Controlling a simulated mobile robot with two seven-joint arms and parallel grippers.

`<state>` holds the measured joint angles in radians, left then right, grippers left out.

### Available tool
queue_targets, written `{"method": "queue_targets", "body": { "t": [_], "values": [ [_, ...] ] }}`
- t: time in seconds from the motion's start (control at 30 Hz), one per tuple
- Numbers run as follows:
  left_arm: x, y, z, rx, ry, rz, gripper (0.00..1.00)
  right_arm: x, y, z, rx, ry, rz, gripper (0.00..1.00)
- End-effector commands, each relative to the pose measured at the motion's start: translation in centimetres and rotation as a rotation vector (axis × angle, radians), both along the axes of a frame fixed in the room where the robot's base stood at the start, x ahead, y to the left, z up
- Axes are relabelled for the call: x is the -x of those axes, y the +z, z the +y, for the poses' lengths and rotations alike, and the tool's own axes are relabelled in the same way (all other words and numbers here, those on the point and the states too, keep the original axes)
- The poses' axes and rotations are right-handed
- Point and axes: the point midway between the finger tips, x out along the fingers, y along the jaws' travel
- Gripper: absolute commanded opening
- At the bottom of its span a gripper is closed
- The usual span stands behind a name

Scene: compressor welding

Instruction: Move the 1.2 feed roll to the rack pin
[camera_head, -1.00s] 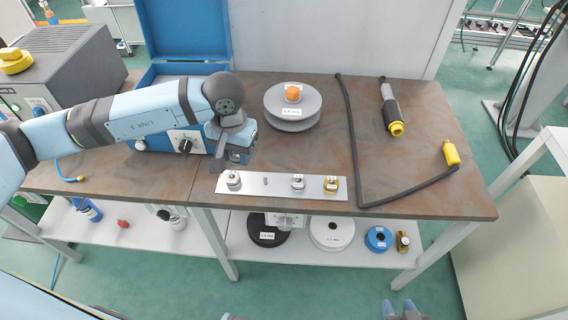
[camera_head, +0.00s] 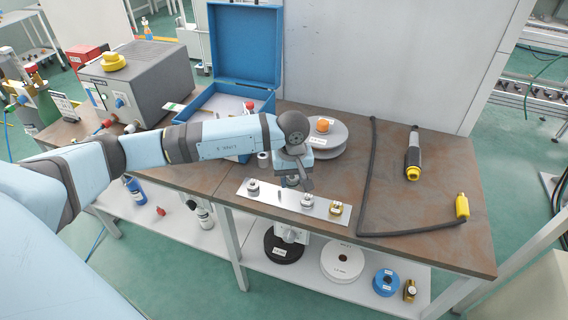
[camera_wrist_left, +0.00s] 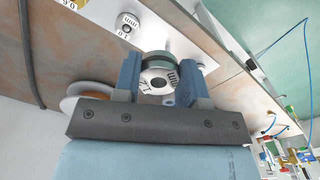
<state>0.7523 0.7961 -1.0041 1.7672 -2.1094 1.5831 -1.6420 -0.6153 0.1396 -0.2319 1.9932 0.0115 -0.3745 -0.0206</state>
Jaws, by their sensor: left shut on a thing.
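My left gripper (camera_head: 293,182) is shut on a feed roll, the 1.2 feed roll (camera_wrist_left: 159,80), whose face reads 1.2 mm in the left wrist view. In the head view the gripper is above the middle of the metal rack plate (camera_head: 267,195), with the roll apart from the plate as far as I can tell. A bare rack pin (camera_head: 279,196) stands on the plate just left of and below the gripper. A grey roll (camera_head: 253,188) sits at the left end. Another grey roll (camera_head: 307,201), marked 1.0 mm in the left wrist view (camera_wrist_left: 127,25), and a brass roll (camera_head: 336,209) sit to the right.
A grey spool (camera_head: 328,138) with an orange knob stands behind the gripper. A dark hose (camera_head: 366,160), a torch (camera_head: 413,155) and a yellow piece (camera_head: 462,205) lie on the right. An open blue box (camera_head: 245,90) stands at the back left.

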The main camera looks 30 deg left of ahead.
Motion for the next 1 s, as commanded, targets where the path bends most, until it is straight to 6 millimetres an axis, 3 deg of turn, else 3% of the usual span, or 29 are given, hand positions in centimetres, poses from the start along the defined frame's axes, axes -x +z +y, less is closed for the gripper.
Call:
{"method": "queue_targets", "body": {
  "t": [0.03,0.1,0.3,0.8,1.0],
  "values": [
    [-1.0,0.1,1.5,-0.001,0.132,0.008,0.04,0.0,1.6,-0.1,0.000,-0.001,-0.001,0.43],
    [-2.2,-0.8,3.3,-0.004,0.304,0.010,0.04,-0.1,2.5,-0.2,0.002,-0.002,-0.004,0.43],
    [-3.6,-2.5,6.2,-0.009,0.571,0.011,0.04,-0.1,3.3,-0.2,0.000,-0.005,-0.005,0.43],
    [-3.7,-3.0,6.4,-0.010,0.586,0.010,0.04,0.1,1.9,0.0,-0.001,-0.004,0.006,0.43],
    [-3.7,-5.0,6.4,-0.010,0.586,0.011,0.04,0.1,0.6,0.3,-0.005,0.001,0.004,0.43]
  ]
}}
